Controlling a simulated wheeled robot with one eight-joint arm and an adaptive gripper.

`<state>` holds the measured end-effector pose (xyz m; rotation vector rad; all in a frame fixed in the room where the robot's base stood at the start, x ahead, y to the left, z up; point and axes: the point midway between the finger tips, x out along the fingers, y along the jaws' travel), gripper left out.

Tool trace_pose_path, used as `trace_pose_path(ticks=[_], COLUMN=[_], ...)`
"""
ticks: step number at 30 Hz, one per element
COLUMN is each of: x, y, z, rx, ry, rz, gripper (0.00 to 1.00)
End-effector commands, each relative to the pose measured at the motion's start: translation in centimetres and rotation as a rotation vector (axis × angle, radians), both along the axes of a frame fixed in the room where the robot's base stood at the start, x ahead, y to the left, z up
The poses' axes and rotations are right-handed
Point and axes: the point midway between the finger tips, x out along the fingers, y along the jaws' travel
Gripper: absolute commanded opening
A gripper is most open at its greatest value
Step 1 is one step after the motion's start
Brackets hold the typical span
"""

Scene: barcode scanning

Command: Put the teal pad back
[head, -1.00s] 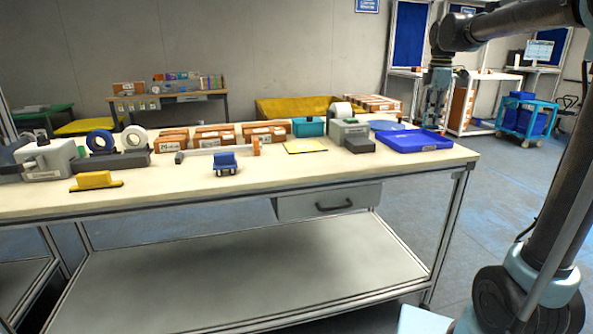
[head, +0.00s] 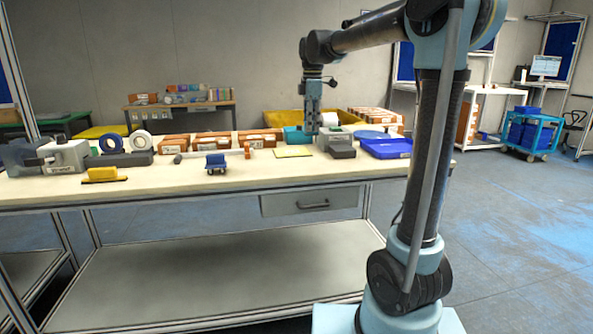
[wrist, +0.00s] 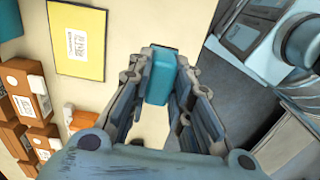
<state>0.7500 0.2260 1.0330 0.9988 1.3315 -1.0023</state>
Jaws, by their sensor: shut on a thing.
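My gripper (wrist: 160,85) is shut on a teal block, the teal pad (wrist: 160,72), which sits between the fingertips in the wrist view. In the head view my gripper (head: 312,126) points down over the back right part of the workbench (head: 215,182). There the held pad cannot be told apart from a teal box (head: 293,133) behind the fingers. A flat yellow card (wrist: 76,40) lies on the bench, left of the gripper in the wrist view.
A grey label machine (head: 342,150) with a white roll stands right of the gripper, and a blue tray (head: 386,148) beyond it. Brown boxes (head: 213,143) line the back. A blue wheeled item (head: 215,163) and a yellow block (head: 102,174) stand near the front edge.

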Motion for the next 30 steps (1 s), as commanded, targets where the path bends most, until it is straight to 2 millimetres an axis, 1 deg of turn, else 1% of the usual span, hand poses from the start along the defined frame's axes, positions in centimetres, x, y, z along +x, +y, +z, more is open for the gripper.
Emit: trace_pose_path(ticks=[11, 13, 20, 24, 27, 30], x=[-0.1, 0.0, 0.0, 0.0, 0.0, 0.0], y=[0.2, 0.2, 0.0, 0.0, -0.1, -0.1], z=[0.0, -0.4, -2.7, -5.1, -6.4, -7.3], rx=[0.0, -0.001, -0.002, -0.002, -0.002, -0.002], ry=[0.0, 0.002, 0.007, 0.007, 0.007, 0.007], rz=[0.002, 0.002, 0.0, 0.0, -0.001, -0.001], gripper=[0.0, 0.0, 0.0, 0.0, 0.0, 0.0])
